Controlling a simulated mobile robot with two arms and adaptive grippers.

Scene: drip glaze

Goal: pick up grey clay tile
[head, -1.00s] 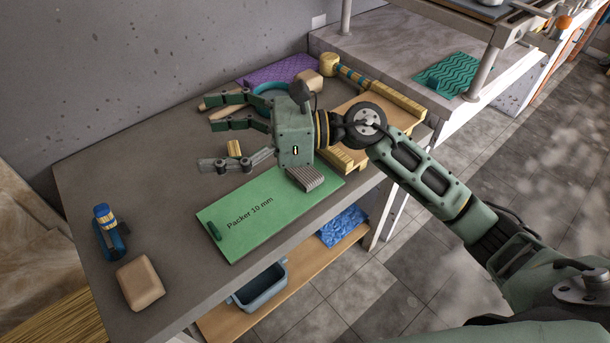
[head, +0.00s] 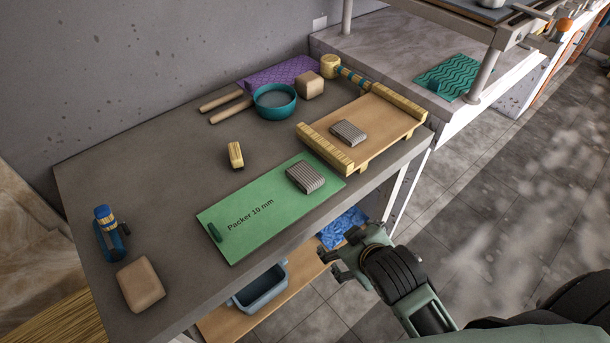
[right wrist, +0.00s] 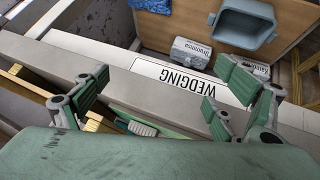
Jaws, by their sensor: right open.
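Two grey ridged clay tiles show in the head view. One tile (head: 306,177) lies on the right end of the green "Packer 10 mm" board (head: 215,213). The other tile (head: 348,132) lies on the wooden board with raised side strips (head: 385,126). My right gripper (head: 329,262) is off the table's front edge, to the lower right of the green board and apart from both tiles. In the right wrist view my right gripper (right wrist: 160,88) is open and empty. A ridged grey tile (right wrist: 143,129) shows partly there, above my palm. My left gripper is out of view.
The table (head: 150,180) also holds a teal bowl (head: 275,100), a beige block (head: 140,284), a blue tool (head: 108,235) and a small wooden piece (head: 235,154). A shelf below holds a blue-grey bin (head: 260,287). A "WEDGING" label (right wrist: 185,80) is on the table's front edge.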

